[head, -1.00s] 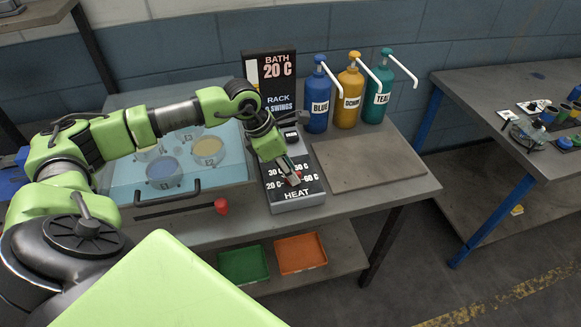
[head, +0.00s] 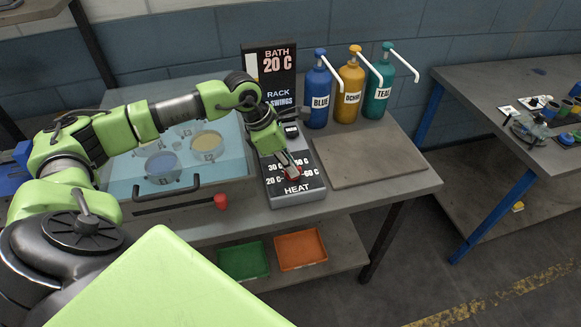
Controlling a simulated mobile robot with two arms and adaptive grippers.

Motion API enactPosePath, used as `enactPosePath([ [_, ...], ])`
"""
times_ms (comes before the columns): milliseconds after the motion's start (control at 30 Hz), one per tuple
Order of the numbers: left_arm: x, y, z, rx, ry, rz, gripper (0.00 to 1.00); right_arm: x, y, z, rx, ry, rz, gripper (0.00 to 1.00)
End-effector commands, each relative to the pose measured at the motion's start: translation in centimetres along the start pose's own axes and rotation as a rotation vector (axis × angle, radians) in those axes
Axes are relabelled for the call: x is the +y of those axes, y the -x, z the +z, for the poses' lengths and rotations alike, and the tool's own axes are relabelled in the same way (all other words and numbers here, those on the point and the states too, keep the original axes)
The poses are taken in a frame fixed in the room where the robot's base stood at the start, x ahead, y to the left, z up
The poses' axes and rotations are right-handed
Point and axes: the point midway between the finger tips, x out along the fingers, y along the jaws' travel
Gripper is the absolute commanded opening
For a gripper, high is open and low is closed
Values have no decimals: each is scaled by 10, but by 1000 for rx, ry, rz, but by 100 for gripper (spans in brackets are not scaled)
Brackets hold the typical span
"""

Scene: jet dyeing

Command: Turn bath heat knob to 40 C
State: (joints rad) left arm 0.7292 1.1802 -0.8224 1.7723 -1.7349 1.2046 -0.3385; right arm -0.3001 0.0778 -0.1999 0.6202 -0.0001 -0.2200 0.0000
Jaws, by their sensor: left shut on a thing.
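The heat control box (head: 303,193) stands at the front of the bench, with temperature marks such as 20 C, 30 and 60 C around its knob. The red bath heat knob (head: 293,174) is mostly hidden under my left gripper (head: 290,171), which is shut on it from above. The knob's pointer direction cannot be made out. The black display (head: 270,68) behind reads BATH 20 C, with RACK and SWINGS below. My right gripper is not in view.
Blue (head: 317,97), ochre (head: 350,92) and teal (head: 378,88) pump bottles stand behind a bare board (head: 370,160). Green (head: 243,262) and orange (head: 300,250) trays sit below.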

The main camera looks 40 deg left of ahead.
Motion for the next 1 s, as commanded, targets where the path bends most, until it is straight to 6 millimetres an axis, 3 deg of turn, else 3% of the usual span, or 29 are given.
enactPosePath([
  [400, 4, -4, 0, -3, -319, -129, 0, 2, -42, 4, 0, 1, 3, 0],
  [1000, 6, -3, 3, -3, -847, -348, 0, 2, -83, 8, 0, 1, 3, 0],
])
